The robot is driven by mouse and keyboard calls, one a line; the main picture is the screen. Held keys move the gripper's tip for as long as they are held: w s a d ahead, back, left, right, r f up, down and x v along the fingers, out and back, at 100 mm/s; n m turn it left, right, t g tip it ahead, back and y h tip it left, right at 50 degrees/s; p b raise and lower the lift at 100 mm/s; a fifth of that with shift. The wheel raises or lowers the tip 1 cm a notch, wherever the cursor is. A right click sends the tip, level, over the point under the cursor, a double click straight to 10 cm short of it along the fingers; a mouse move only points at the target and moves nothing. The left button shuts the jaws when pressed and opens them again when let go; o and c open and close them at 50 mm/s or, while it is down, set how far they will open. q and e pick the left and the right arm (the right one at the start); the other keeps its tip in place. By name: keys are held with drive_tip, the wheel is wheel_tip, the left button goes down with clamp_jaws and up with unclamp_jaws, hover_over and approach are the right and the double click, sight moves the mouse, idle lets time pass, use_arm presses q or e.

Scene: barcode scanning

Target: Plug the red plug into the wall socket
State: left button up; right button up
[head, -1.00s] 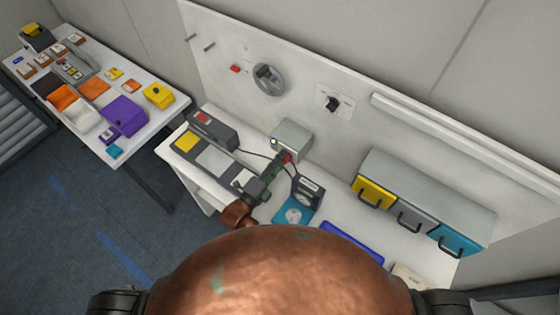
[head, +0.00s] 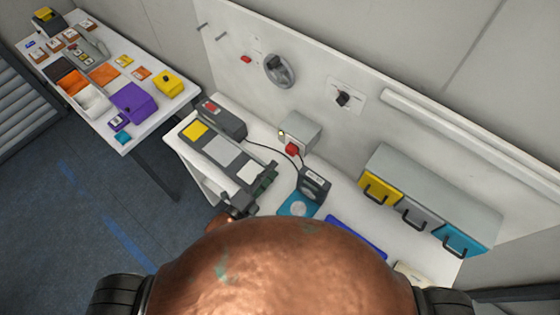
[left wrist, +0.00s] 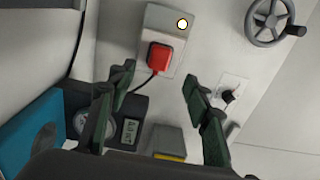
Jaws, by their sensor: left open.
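The red plug (head: 292,149) sits against the front of the grey wall socket box (head: 301,133), with a black cable trailing from it. In the left wrist view the red plug (left wrist: 160,57) stands squarely on the socket box (left wrist: 168,20), and a small round light beside it looks lit. How deep the pins sit is hidden. My left gripper (head: 268,180) is open and empty, drawn back from the plug. In the left wrist view its fingers (left wrist: 158,88) are spread wide, with the plug ahead between them and not touched. My right gripper is out of view.
A dark device with a round dial (head: 313,185) stands close to the gripper. A scanner-like unit (head: 220,119) and colored pads lie to the left. A handwheel (head: 279,70) and rotary switch (head: 343,98) are on the wall. Colored drawers (head: 380,189) stand at right.

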use_arm(q)
drive_tip(key=shift+v, duration=1.2)
drive_tip(key=shift+d, duration=0.1)
